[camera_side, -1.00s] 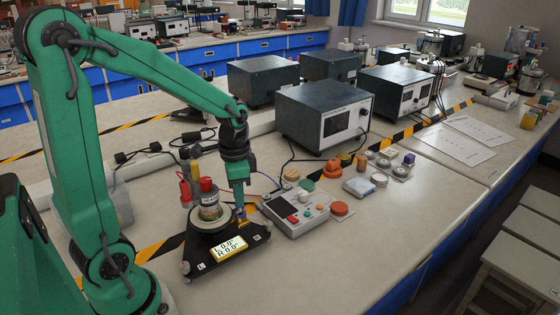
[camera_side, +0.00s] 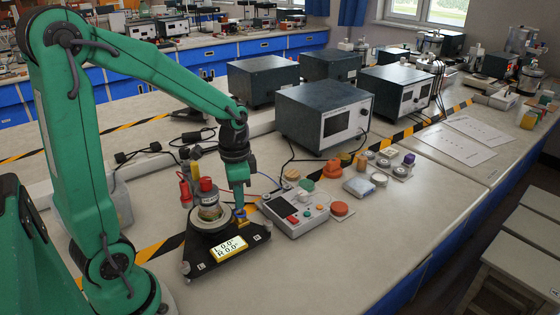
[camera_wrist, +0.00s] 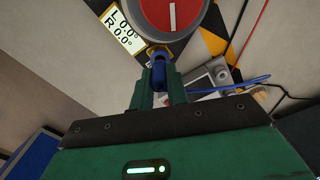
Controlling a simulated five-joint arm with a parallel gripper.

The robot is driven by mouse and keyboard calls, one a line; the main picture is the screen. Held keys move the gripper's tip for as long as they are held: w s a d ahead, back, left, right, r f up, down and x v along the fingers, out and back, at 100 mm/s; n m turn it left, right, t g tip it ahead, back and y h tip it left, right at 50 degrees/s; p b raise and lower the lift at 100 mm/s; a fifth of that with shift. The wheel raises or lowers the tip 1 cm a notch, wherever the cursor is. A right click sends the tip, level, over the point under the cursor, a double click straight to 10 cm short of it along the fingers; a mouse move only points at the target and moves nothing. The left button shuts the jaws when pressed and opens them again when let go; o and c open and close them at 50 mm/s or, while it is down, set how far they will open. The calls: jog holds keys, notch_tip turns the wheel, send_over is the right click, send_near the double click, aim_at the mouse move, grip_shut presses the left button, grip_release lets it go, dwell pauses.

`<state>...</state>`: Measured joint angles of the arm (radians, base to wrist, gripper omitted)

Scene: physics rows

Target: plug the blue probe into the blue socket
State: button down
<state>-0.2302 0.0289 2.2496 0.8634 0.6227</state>
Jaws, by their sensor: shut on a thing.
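My gripper (camera_wrist: 158,92) is shut on the blue probe (camera_wrist: 158,68), which sits between the green fingers in the wrist view. In the side view my gripper (camera_side: 239,200) points down at the right rear part of a black three-cornered stand (camera_side: 207,258). The probe's far end meets a small gold-rimmed fitting (camera_wrist: 158,48) at the stand, beside a round part with a red top. This fitting looks like the socket; its blue colour and the depth of the probe in it cannot be told. In the side view the probe is mostly hidden.
The stand bears a display (camera_side: 229,248) reading L 0.0, R 0.0 and a red-topped pot (camera_side: 207,190). A control box with buttons (camera_side: 296,212) stands close right of my gripper. A blue cable (camera_wrist: 235,83) runs off to the right. The bench front is clear.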

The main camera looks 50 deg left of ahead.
jog(key=shift+f, duration=0.9)
dwell(1.4)
jog(key=c, duration=1.1)
grip_release()
jog(key=shift+o, duration=0.2)
jog(key=shift+r, duration=0.15)
jog(key=shift+r, duration=3.55)
jog(key=shift+r, duration=0.1)
